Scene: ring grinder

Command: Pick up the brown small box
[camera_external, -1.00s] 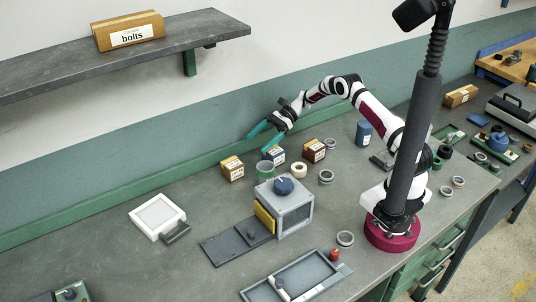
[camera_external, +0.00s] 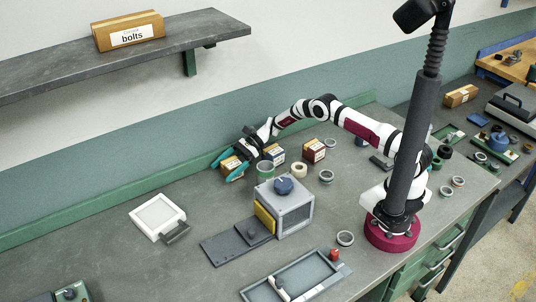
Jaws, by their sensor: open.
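A small tan-brown box (camera_external: 231,166) with a white label stands on the bench near the green back rail, leftmost in a row of small boxes. My gripper (camera_external: 226,168) is open, with its teal fingers pointing down on either side of this box. Part of the box is hidden by the fingers and hand; I cannot tell whether they touch it. A dark reddish-brown box (camera_external: 314,151) stands further right, clear of my gripper. A blue box (camera_external: 274,154) stands between them, partly behind my wrist.
A green ring (camera_external: 265,169) and a cream ring (camera_external: 299,170) lie close to the boxes. A grey machine with a blue knob (camera_external: 284,186) stands in front. A white-framed tray (camera_external: 158,215) lies to the left.

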